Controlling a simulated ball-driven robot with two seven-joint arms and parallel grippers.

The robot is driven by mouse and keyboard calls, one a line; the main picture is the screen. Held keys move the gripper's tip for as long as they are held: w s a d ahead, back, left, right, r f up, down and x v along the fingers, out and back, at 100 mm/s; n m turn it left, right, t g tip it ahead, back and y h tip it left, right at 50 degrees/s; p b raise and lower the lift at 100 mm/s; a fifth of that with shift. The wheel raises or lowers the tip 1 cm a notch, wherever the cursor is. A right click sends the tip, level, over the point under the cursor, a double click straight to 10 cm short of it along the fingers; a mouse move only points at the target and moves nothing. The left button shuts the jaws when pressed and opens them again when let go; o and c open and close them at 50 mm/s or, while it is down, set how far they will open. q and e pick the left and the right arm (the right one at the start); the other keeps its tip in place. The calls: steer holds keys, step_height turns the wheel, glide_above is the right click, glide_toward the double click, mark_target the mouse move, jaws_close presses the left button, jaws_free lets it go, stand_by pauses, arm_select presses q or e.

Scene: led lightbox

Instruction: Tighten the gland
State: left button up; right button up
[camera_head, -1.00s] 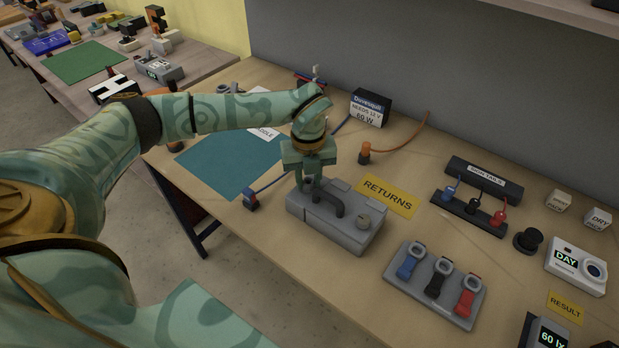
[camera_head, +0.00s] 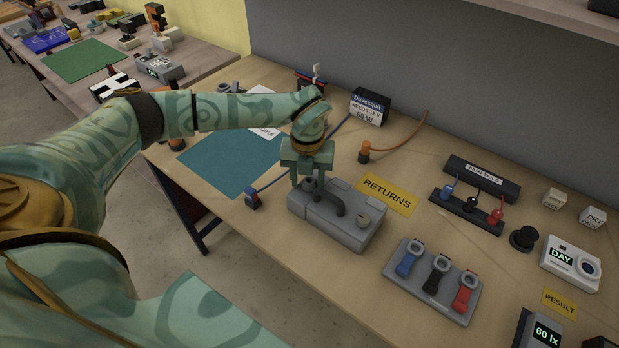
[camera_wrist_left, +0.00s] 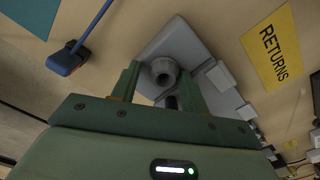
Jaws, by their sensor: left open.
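A grey box (camera_head: 350,232) stands on the bench, with a dark curved piece (camera_head: 333,198) and a round knob (camera_head: 364,220) on its top. A round grey gland-like fitting (camera_wrist_left: 163,69) with a hole in its middle shows at the box's end in the left wrist view. My left gripper (camera_head: 309,178) points down over that end of the box. Its jaws are open, and the fitting shows between the two fingers in the left wrist view. I cannot tell whether either finger touches it. My right gripper is not in view.
A blue plug (camera_head: 252,200) on a cable lies left of the box, beside a teal mat (camera_head: 225,160). A yellow RETURNS card (camera_head: 387,193) lies behind it. A tray of coloured clips (camera_head: 432,284) stands to the right. An orange connector (camera_head: 364,152) stands farther back.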

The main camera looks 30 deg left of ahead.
arm_select(q)
steer(key=shift+w+d+r, duration=0.15)
steer(key=shift+d, duration=0.05)
steer(key=shift+w+r+p, duration=0.1)
steer(key=shift+r+p, duration=0.3)
steer(key=shift+r, duration=0.05)
step_height(320, 180, up, 5)
steer(key=p, duration=0.5)
steer(key=shift+r, duration=0.15)
steer(key=shift+f, duration=0.2)
